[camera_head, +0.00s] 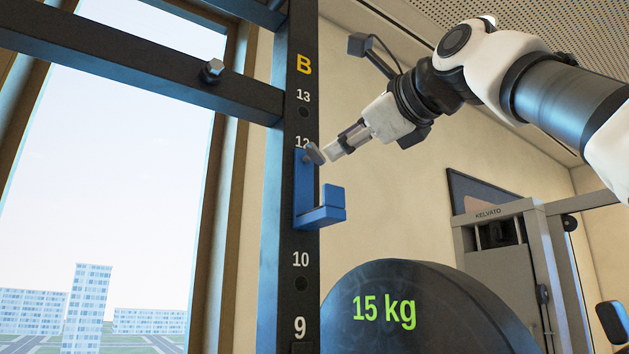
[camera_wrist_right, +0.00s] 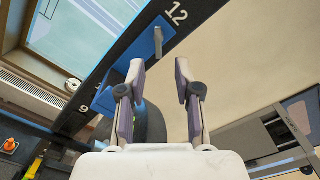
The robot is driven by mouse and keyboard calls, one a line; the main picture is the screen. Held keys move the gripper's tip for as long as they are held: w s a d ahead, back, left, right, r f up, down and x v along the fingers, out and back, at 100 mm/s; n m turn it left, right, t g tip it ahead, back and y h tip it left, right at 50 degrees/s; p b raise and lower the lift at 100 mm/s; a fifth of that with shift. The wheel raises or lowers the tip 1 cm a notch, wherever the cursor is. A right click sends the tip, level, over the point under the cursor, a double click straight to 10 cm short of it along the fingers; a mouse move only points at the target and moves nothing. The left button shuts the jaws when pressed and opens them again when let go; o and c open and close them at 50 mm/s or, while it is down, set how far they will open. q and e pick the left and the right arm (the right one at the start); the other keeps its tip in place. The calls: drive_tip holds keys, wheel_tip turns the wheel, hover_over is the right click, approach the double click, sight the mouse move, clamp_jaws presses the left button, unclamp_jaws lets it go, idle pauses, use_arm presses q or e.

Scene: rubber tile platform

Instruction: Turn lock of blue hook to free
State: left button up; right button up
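The blue hook (camera_head: 306,190) is an L-shaped bracket on the dark upright, just below the number 12; it also shows in the right wrist view (camera_wrist_right: 143,50). Its lock, a small grey lever (camera_head: 315,154), sticks out near the hook's top; in the right wrist view the lever (camera_wrist_right: 158,42) lies just beyond the fingertips, between their lines. My right gripper (camera_head: 332,150) is close to the lever, coming from the right. In the wrist view the right gripper (camera_wrist_right: 159,68) is open, with nothing between its fingers. My left gripper is in neither view.
The dark numbered upright (camera_head: 300,270) carries the hook. A dark crossbar (camera_head: 140,68) with a bolt joins it at upper left. A large black 15 kg plate (camera_head: 430,320) stands below right of the hook. A grey KELVATO machine (camera_head: 500,235) is farther right.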

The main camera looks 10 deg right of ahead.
sight(319, 151)
drive_tip(key=w+a+p, duration=0.1)
drive_tip(key=w+r+p, duration=0.1)
drive_tip(key=p, duration=0.1)
drive_tip(key=w+a+p, duration=0.1)
drive_tip(key=w+p, duration=0.1)
drive_tip(key=shift+a+r, duration=0.3)
drive_tip(key=shift+w+a+f+p, duration=0.15)
drive_tip(key=shift+w+f+p, duration=0.15)
drive_tip(key=shift+w, duration=0.3)
drive_tip(key=shift+w+a+f+p, duration=0.2)
drive_tip(key=shift+w+p, duration=0.1)
drive_tip(key=shift+w, duration=0.3)
drive_tip(key=shift+w+f, duration=0.15)
drive_tip(key=shift+s, duration=0.3)
drive_tip(key=shift+c, duration=0.7)
drive_tip(key=shift+s, duration=0.15)
clamp_jaws()
